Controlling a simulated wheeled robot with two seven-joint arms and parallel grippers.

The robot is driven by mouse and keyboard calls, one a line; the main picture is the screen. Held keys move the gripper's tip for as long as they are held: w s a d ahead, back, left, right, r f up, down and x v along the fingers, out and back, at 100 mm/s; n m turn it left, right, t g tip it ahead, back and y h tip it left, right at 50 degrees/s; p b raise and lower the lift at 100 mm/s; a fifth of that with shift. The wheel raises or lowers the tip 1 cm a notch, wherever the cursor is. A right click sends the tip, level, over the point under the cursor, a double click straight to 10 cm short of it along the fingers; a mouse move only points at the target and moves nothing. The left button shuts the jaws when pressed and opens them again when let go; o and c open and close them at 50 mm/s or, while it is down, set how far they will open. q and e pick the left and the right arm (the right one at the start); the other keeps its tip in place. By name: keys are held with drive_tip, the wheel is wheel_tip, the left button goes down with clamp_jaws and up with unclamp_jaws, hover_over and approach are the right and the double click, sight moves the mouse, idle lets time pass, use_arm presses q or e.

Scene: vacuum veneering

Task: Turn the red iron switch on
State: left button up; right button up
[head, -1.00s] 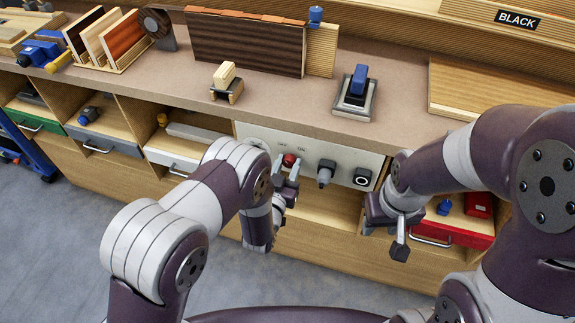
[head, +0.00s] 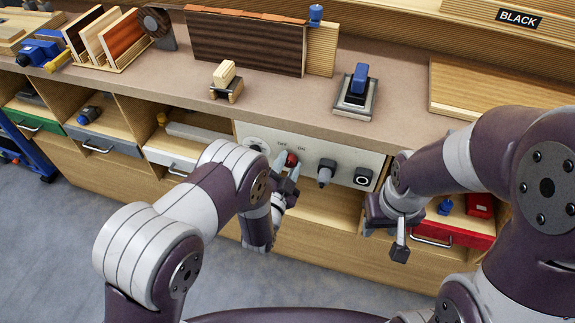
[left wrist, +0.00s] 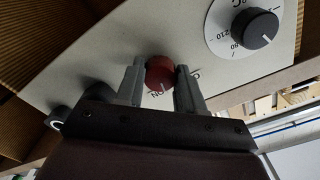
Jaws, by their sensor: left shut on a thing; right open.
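The red iron switch (head: 291,160) is a round red knob on the pale control panel (head: 258,131), below the OFF and ON labels. My left gripper (head: 287,166) is at the panel with a finger on each side of the knob. The left wrist view shows the red knob (left wrist: 160,74) held between the two grey fingers of the left gripper (left wrist: 160,68). A white mark on the knob points close to the ON lettering. My right gripper (head: 384,240) is open and empty, in front of the cabinet to the right of the panel.
A dark-handled control (head: 326,172) and a black round button (head: 362,179) sit right of the switch. A dial (left wrist: 255,28) lies on its other side. The bench edge overhangs the panel. A red drawer (head: 440,232) is near my right gripper.

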use_arm(q)
drive_tip(key=shift+m, duration=1.8)
drive_tip(key=o, duration=1)
drive_tip(key=shift+o, duration=0.2)
drive_tip(key=v, duration=1.2)
drive_tip(key=shift+s, duration=0.4)
drive_tip(key=shift+a, duration=0.1)
